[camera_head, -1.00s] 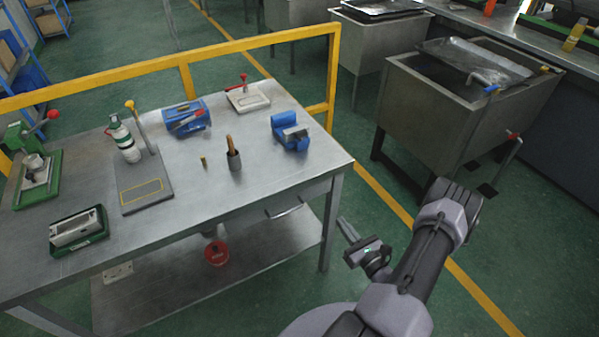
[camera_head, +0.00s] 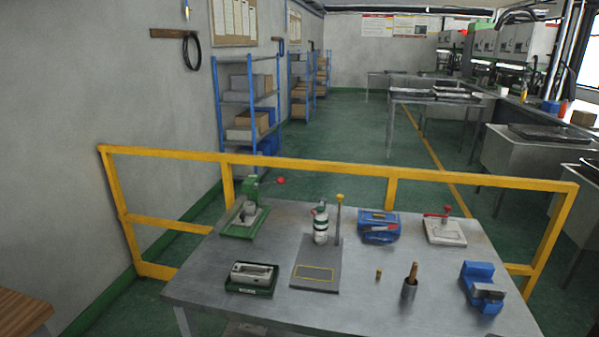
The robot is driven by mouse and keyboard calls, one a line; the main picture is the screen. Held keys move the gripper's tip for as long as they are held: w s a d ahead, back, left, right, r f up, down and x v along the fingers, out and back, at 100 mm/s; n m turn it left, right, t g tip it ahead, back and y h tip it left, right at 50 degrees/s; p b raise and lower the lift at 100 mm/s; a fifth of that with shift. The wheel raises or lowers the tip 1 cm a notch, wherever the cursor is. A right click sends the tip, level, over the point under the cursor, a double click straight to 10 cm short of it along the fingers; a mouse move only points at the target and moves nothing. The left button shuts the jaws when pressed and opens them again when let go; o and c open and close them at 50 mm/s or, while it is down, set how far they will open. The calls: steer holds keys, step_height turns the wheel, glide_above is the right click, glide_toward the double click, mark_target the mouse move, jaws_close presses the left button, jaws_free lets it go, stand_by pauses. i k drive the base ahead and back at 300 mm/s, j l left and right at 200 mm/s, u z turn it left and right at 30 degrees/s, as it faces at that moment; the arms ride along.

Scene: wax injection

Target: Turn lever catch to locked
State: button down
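I cannot tell for sure which fixture is the lever catch. A white plate with a red-handled lever (camera_head: 446,213) sits at the table's back right; its red knob is raised. A green press-like fixture (camera_head: 244,228) stands at the back left, with a red-knobbed arm pointing right. A grey base plate (camera_head: 316,277) in the middle carries an upright rod with a yellow knob (camera_head: 339,198), beside a white and green bottle (camera_head: 320,224). Whether any lever is locked does not show. My gripper is not in view now.
The metal table (camera_head: 215,285) also holds a blue box (camera_head: 378,226), a blue vise (camera_head: 482,287), a dark cup with a stick (camera_head: 409,288), a small brass piece (camera_head: 378,274) and a green-based tray (camera_head: 251,279). A yellow rail (camera_head: 300,163) runs behind it.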

mark_target(339, 197)
steer(key=i+z, duration=0.35)
steer(key=i, duration=0.7)
